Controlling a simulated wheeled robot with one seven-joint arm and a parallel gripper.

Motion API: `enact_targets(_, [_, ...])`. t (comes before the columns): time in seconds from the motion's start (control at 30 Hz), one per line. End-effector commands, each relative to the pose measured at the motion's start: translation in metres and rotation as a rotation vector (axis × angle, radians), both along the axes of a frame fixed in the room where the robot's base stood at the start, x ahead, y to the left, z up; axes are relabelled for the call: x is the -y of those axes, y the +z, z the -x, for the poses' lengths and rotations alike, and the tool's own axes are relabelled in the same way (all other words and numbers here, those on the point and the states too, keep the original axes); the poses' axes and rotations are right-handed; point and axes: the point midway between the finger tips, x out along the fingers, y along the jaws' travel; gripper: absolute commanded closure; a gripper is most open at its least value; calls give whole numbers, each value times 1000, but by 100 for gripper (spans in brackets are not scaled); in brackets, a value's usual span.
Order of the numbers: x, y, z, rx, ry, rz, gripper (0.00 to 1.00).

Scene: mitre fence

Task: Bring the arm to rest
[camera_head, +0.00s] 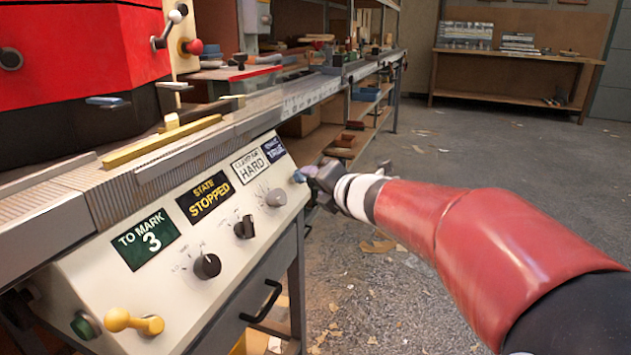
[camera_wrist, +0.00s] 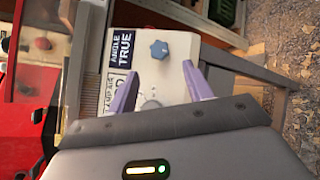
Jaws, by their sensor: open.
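My gripper (camera_wrist: 158,92) is open in the wrist view, its two purple fingers apart with nothing between them. It faces the right end of the control panel (camera_wrist: 165,42), where a blue star-shaped knob (camera_wrist: 159,49) shows just beyond the fingertips. The label there reads "ANGLE TRUE" (camera_wrist: 121,45). In the head view my gripper (camera_head: 312,178) is at the panel's right edge, close to the blue knob (camera_head: 299,176). My red arm reaches in from the lower right. Whether a finger touches the knob cannot be told.
The panel (camera_head: 110,285) carries dark and grey knobs, a yellow lever (camera_head: 133,321) and signs reading "STATE STOPPED" (camera_head: 210,196) and "TO MARK 3" (camera_head: 145,240). A red machine (camera_head: 70,45) stands behind it. The floor (camera_head: 480,160) to the right is open, with scattered chips.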

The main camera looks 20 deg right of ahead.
Motion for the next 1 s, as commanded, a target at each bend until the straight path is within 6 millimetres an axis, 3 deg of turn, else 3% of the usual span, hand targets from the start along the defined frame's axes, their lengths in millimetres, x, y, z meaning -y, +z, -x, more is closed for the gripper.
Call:
enact_targets(0.23, [3, 2, 2, -3, -34, -33, 50])
enact_targets(0.37, [23, 13, 23, -32, -227, -246, 50])
enact_targets(0.47, [44, 9, 60, -98, -485, -560, 50])
enact_targets(0.6, [52, -29, 139, -267, -884, -1063, 50])
enact_targets(0.7, [36, -66, 198, -416, -1135, -1351, 50])
enact_targets(0.8, [13, -94, 243, -546, -1325, -1538, 50])
enact_targets(0.9, [-6, -110, 274, -643, -1455, -1644, 50])
enact_targets(1.0, [-17, -119, 291, -698, -1527, -1695, 50])
